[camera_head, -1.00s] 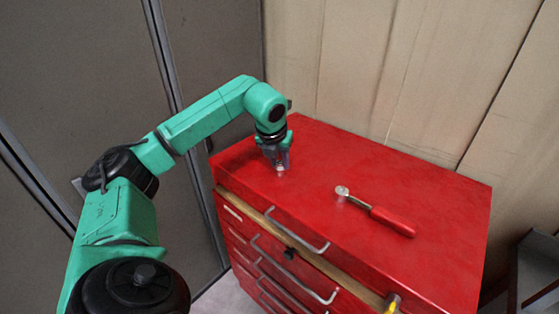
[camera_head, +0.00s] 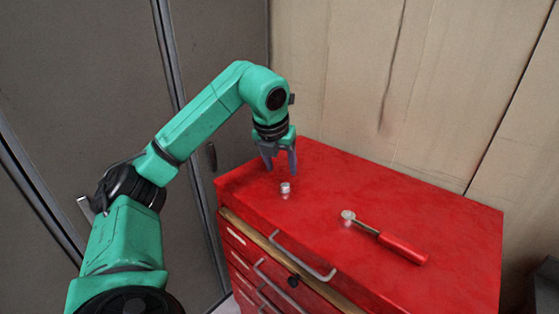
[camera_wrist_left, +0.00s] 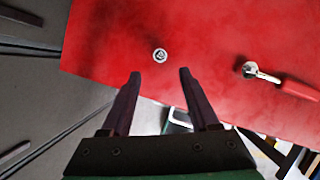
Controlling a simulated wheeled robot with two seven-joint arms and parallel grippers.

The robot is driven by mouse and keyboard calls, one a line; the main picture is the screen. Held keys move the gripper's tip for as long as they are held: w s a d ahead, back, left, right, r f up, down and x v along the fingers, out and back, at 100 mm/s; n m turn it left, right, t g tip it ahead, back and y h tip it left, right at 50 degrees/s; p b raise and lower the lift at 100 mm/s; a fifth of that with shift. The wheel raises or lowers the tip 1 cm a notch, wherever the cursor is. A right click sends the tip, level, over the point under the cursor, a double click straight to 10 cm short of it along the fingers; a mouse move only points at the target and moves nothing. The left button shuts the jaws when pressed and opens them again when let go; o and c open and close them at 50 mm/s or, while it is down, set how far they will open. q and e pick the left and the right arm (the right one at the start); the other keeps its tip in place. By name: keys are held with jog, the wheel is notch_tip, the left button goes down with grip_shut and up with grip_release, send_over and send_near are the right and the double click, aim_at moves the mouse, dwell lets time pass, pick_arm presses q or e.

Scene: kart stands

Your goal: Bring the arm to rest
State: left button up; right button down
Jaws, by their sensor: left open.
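My left arm comes in from the left in the head view. Its left gripper (camera_head: 280,166) is open and empty, above the left part of the red cabinet top. A small silver cylinder, like a socket (camera_head: 285,188), stands on the red top just below and in front of the fingertips, apart from them. In the left wrist view the socket (camera_wrist_left: 160,55) lies beyond the two spread fingers (camera_wrist_left: 158,85), with nothing between them. My right gripper is in neither view.
A ratchet with a red handle (camera_head: 402,247) lies on the red tool cabinet (camera_head: 440,215), right of the socket. Drawers with metal handles (camera_head: 303,257) face the front. A tan panel wall (camera_head: 360,80) stands behind, grey panels (camera_head: 90,70) at left. The top's back right is clear.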

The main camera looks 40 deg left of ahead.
pick_arm(q)
jog(key=v, duration=0.3)
jog(key=shift+r, duration=0.1)
dwell(0.3)
